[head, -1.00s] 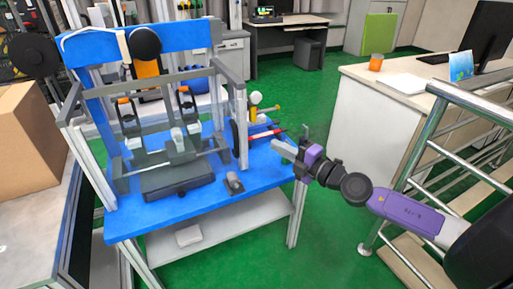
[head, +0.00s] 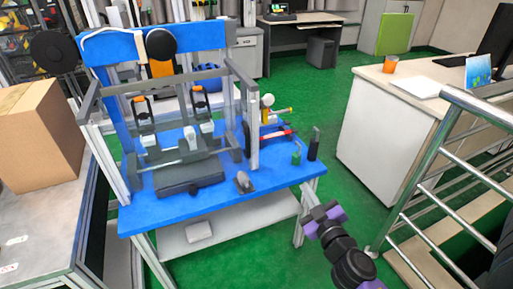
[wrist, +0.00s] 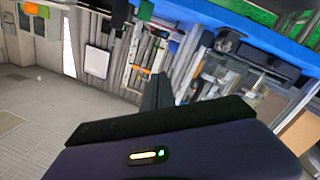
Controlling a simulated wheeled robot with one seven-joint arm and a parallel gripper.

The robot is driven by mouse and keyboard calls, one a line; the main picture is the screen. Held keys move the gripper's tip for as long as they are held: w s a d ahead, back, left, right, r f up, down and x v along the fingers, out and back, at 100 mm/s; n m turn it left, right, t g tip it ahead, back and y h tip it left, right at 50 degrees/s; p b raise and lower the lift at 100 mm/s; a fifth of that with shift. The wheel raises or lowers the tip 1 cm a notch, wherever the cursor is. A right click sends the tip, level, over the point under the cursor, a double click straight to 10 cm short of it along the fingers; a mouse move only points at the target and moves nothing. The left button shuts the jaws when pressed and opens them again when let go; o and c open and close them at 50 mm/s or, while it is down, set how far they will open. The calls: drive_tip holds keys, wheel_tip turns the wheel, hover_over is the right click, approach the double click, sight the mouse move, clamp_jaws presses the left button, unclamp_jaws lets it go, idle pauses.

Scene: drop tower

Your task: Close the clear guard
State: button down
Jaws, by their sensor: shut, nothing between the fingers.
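The clear guard (head: 165,82) appears as a see-through panel with grey bars at the front of the drop tower on the blue bench (head: 150,212), in the head view. Its clear face is hard to make out, and I cannot tell how far it is open. My gripper (head: 321,211) is shut and empty. It is off the bench's front right corner, to the right of the guard and apart from it. The wrist view shows its dark fingers (wrist: 160,90) together, with the blue bench edge (wrist: 270,38) beyond.
A dark block (head: 190,175) sits at the tower's base, with a small grey part (head: 244,182) beside it. Small tools (head: 297,154) stand on the bench's right side. A cardboard box (head: 40,135) is at left. Metal railing (head: 440,130) stands at right. Green floor (head: 335,185) is clear between bench and white counter.

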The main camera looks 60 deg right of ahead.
drive_tip(key=w+a+r+m, duration=0.2)
drive_tip(key=w+r+m, duration=0.2)
drive_tip(key=w+m, duration=0.15)
drive_tip(key=t+p, duration=0.1)
drive_tip(key=p, duration=0.3)
approach(254, 142)
drive_tip(key=x, duration=0.7)
drive_tip(key=shift+a+f, duration=0.1)
drive_tip(key=shift+f, duration=0.05)
drive_tip(key=x, duration=0.4)
drive_tip(key=shift+w+d, duration=0.2)
drive_tip(key=shift+w, duration=0.05)
drive_tip(key=shift+w+d, duration=0.1)
drive_tip(key=shift+w, duration=0.1)
drive_tip(key=shift+m, duration=0.25)
